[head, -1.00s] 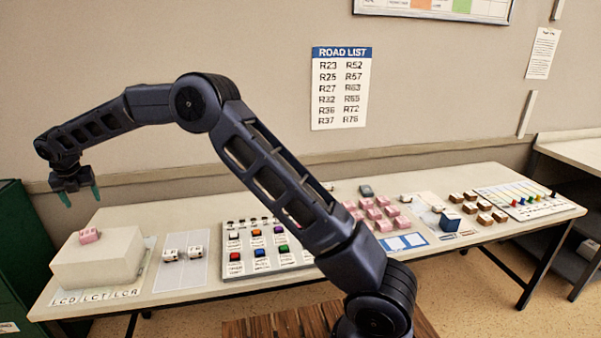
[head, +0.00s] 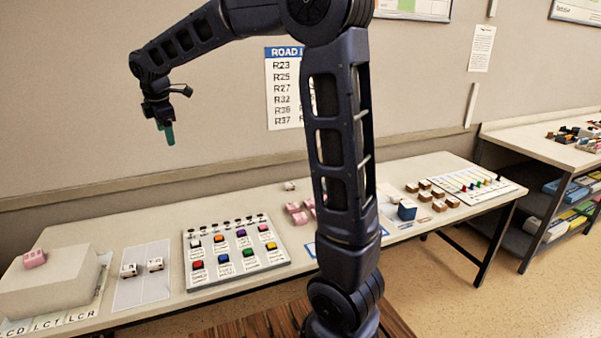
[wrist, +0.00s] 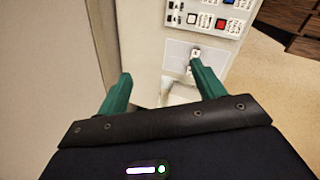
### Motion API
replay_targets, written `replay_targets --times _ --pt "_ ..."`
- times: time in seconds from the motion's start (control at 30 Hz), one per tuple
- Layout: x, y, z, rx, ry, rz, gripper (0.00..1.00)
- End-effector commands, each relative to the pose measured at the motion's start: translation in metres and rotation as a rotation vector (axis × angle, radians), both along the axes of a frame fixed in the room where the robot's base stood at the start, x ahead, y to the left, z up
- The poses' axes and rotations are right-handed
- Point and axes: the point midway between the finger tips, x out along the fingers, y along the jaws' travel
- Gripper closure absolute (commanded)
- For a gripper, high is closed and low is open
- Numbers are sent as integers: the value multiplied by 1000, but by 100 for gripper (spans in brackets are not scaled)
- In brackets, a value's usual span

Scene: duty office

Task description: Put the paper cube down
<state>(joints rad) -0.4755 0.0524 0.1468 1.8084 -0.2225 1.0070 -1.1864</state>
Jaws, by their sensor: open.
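My gripper (head: 167,133) is open and empty, raised high in front of the wall above the back of the table. Its green fingers stand apart in the wrist view (wrist: 160,88), with nothing held between them. A small pink cube (head: 35,259) with dark marks rests on top of a large pale block (head: 45,295) at the table's left end, well below and to the left of my gripper. No cube is visibly labelled as the paper cube.
Two white cubes (head: 128,271) sit on a pale mat (head: 143,293). A board of coloured buttons (head: 235,278) lies beside them. Pink cubes (head: 297,213), brown-sided cubes (head: 425,185) and a blue box (head: 407,210) stand farther right. A road list hangs behind, partly hidden by my arm.

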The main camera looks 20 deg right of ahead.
Motion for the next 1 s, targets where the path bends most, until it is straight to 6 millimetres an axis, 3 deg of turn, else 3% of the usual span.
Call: replay_targets --times 0.03,0.1,0.5,0.8,1.0 --pt "-8 -24 6 22 -4 -75 32" --pt "-20 -54 10 56 -6 -182 32" --pt "-110 -198 10 262 -19 -798 32" --pt "-192 -276 -16 441 -30 -1256 32" --pt "-247 -310 -42 564 -33 -1541 32"
